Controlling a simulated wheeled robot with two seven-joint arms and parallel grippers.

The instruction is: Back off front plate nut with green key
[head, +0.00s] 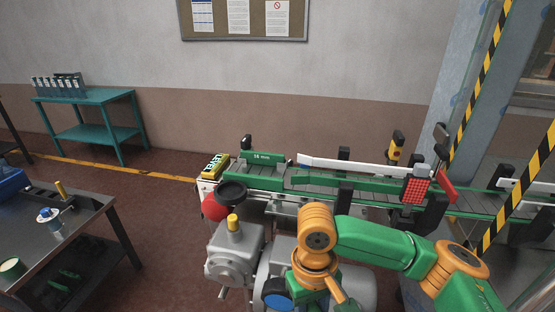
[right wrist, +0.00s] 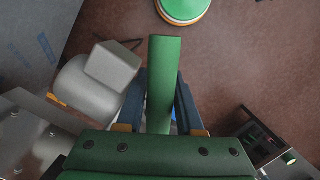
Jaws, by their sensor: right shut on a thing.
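My right gripper (right wrist: 161,98) is shut on a long green bar, which looks like the green key (right wrist: 165,52). The bar stands out between the dark fingers, past their tips. In the head view my green and orange right arm comes in from the right and bends down at the bottom middle, with its gripper end cut off or hidden. Green plates (head: 260,158) run along the conveyor (head: 290,182), one marked with a size in mm. I cannot make out the front plate nut in either view. My left gripper is not in view.
A dark table (head: 85,222) is at left, a teal table (head: 85,97) behind. The floor between is clear.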

